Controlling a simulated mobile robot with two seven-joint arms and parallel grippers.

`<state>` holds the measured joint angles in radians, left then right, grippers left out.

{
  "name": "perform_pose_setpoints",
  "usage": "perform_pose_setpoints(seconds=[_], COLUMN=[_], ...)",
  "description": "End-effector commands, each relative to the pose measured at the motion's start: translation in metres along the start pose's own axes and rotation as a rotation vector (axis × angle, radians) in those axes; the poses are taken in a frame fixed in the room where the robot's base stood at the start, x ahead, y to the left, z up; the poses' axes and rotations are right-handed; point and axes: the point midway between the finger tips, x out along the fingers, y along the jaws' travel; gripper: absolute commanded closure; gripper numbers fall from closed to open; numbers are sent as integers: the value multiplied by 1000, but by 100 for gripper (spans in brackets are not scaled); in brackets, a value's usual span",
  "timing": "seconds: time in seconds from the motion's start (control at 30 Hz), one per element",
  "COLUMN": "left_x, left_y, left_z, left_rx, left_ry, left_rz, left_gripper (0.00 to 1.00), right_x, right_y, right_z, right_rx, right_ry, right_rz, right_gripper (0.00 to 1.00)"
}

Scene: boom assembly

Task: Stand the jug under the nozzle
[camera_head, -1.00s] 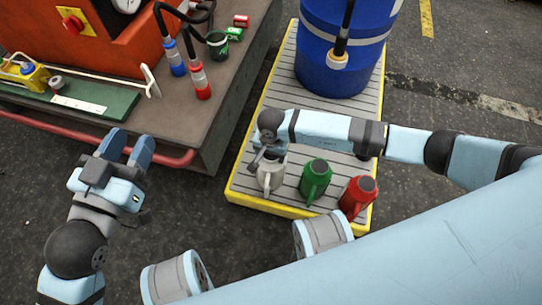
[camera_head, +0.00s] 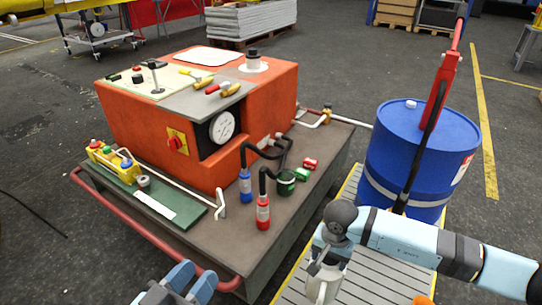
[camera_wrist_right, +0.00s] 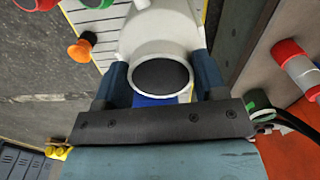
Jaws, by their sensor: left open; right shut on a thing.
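The white jug (camera_head: 321,284) is held in my right gripper (camera_head: 328,258), above or on the slatted pallet; I cannot tell if its base touches. The jug (camera_wrist_right: 160,42) also shows in the right wrist view, its round dark opening between the two fingers. My left gripper (camera_head: 176,285) is open and empty at the bottom edge, in front of the bench. A red-bodied nozzle (camera_head: 263,212) and a blue-bodied one (camera_head: 245,187) on black hoses stand on the bench top. Which nozzle the task means is not clear from the pictures.
The blue drum (camera_head: 405,150) with a red pump (camera_head: 440,85) and black hose stands behind my right arm. A green can (camera_head: 286,182) and small boxes are on the bench. A red rail (camera_head: 150,235) edges the bench. Green and red jugs show partly in the right wrist view.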

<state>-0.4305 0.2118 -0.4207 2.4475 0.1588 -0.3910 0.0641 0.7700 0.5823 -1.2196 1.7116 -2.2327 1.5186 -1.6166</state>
Motion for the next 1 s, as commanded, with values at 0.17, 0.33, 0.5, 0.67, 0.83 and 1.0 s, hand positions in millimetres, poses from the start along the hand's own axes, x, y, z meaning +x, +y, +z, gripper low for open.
perform_pose_setpoints(seconds=[0.17, 0.33, 0.5, 0.67, 0.83, 1.0], left_x=[-1, -3, -4, -1, 0, -2], left_y=[4, 7, 9, 6, 1, -4], left_z=[-25, -40, -56, -66, -77, -87], left_rx=[1, 5, 10, 22, 37, 52], left_ry=[67, 121, 155, 96, 25, -64], left_rz=[-6, -10, -15, -45, -79, -120], left_gripper=[57, 57, 57, 57, 57, 57], right_x=[-92, -158, -214, -242, -278, -322], right_y=[13, 26, 37, 40, 44, 50], right_z=[-51, -77, -92, -83, -73, -62], right_rx=[-206, -376, -509, -504, -504, -502], right_ry=[8, 2, -6, -9, -9, -11], right_rz=[1, -3, -10, -9, -8, -8], right_gripper=[100, 100, 100, 100, 100, 100])
